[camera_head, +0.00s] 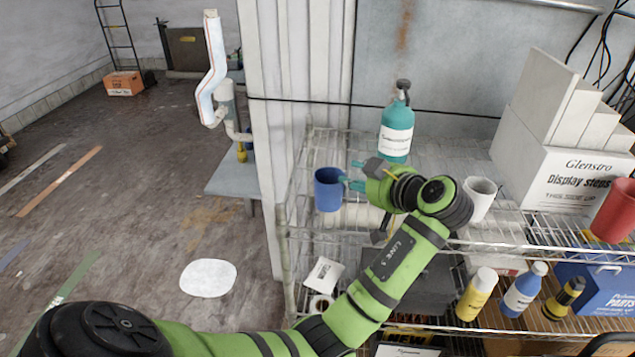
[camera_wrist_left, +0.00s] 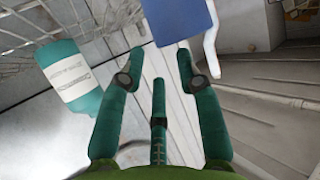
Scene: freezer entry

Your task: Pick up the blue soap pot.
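A teal-blue pump bottle (camera_head: 396,132) with a white label and dark pump head stands upright on the wire shelf's top level; it also shows at the left of the wrist view (camera_wrist_left: 68,75). A plain dark blue mug-like pot (camera_head: 328,190) stands to its lower left in the head view, and shows at the top of the wrist view (camera_wrist_left: 178,22). My left gripper (camera_head: 354,175) points at this blue pot from the right. Its teal fingers (camera_wrist_left: 160,62) are spread and empty, with a gap to the pot in the wrist view. My right gripper is not in view.
The wire shelf (camera_head: 300,235) also carries a white cup (camera_head: 480,198), a red cup (camera_head: 613,210) and a white display-steps box (camera_head: 565,180). Several bottles and a blue toolbox (camera_head: 600,285) sit on the level below. A wall corner (camera_head: 300,80) rises behind. The floor at left is mostly open.

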